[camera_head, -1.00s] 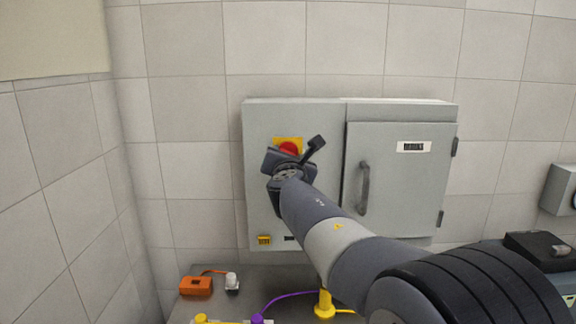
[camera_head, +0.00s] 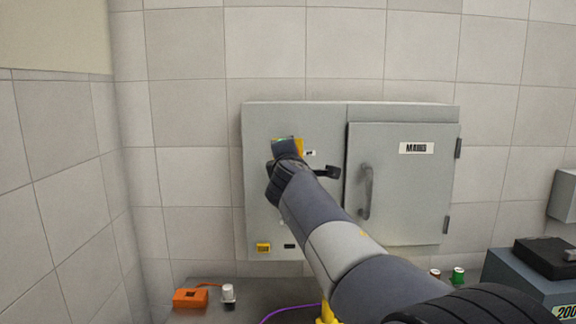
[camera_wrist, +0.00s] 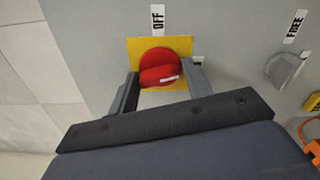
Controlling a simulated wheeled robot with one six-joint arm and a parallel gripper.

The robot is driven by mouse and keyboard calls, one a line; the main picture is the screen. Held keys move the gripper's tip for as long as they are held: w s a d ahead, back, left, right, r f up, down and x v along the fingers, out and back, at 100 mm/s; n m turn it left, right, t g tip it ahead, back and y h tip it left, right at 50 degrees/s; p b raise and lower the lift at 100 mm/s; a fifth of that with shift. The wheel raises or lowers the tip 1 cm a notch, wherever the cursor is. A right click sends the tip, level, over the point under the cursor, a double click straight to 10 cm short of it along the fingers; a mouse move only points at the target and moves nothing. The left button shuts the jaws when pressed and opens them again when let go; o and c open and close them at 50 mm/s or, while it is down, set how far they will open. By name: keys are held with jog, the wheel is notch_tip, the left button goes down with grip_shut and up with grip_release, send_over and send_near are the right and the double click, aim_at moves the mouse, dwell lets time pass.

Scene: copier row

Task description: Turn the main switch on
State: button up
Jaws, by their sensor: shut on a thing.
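The main switch is a round red rotary knob (camera_wrist: 154,63) on a square yellow plate (camera_wrist: 180,47). An OFF label (camera_wrist: 158,18) lies above the plate in the wrist view. My gripper (camera_wrist: 160,80) has one finger on each side of the knob's raised grip and is shut on it. A white mark shows on the grip, pointing to the right in that view. A second label beside the plate is mostly hidden by a finger. In the head view my gripper (camera_head: 286,150) covers the knob, and only part of the yellow plate shows.
The switch sits on a grey wall cabinet (camera_head: 270,215) with a handled door (camera_head: 415,190) at right. A grey knob (camera_wrist: 285,68) by a FREE label (camera_wrist: 296,25) is beside it. An orange box (camera_head: 190,298) and a white-capped item (camera_head: 228,293) stand below.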

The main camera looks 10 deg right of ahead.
jog(key=shift+f+m+b, duration=0.1)
jog(key=shift+m+b, duration=0.6)
jog(key=shift+m, duration=0.7)
jog(key=o, duration=0.9)
jog(key=s, duration=0.3)
jog(key=s+a+b, duration=0.1)
jog(key=s, duration=0.3)
jog(key=s+a+b, duration=0.1)
jog(key=s, duration=0.2)
jog(key=shift+s, duration=0.35)
